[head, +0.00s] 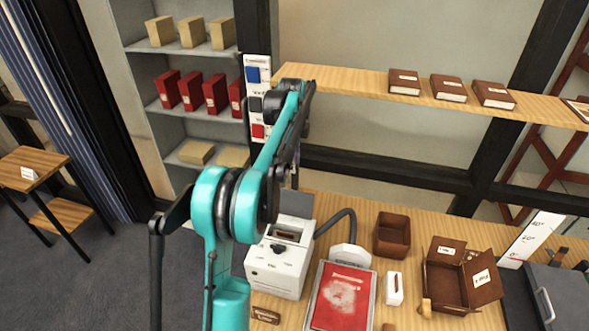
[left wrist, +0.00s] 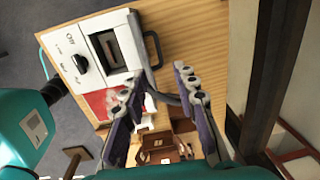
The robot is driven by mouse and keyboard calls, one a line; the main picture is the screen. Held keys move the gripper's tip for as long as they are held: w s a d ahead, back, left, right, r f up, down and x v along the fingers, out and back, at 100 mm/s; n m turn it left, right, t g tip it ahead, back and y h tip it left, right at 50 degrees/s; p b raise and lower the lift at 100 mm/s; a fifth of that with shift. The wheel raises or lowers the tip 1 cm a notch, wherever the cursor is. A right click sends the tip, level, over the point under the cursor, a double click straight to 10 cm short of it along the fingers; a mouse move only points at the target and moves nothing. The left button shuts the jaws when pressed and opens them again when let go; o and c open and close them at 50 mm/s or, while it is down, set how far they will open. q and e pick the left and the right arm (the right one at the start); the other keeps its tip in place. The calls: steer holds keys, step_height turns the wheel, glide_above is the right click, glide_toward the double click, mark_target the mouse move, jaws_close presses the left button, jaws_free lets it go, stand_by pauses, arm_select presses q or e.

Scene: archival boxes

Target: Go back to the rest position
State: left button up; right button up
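My left arm (head: 228,205) rises from the bottom of the head view and bends up over the left end of the table, in front of the shelf. The fingers of my left gripper (left wrist: 157,84) show in the left wrist view. They are spread apart with nothing held between them. In the head view the arm's own links make the fingertips hard to make out. My right gripper is in neither view.
A white machine with a knob (head: 279,266) stands on the table beside my arm; a red book (head: 342,297) lies to its right. Brown boxes (head: 392,236) are farther right. A wooden shelf (head: 345,84) carries several brown books.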

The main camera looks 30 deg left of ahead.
arm_select(q)
steer(key=shift+s+r, duration=0.15)
stand_by(0.3)
steer(key=s+d+n+t+b, duration=0.3)
steer(key=s+d+n+b, duration=0.3)
steer(key=s+d, duration=0.7)
steer(key=s+d+f+n+t+b, duration=0.3)
steer(key=s+d+f+n, duration=0.5)
steer(key=s+d+f, duration=0.4)
step_height(320, 180, down, 3)
steer(key=shift+s+d+r+n+b, duration=0.25)
steer(key=shift+s+b, duration=0.2)
steer(key=shift+s, duration=0.5)
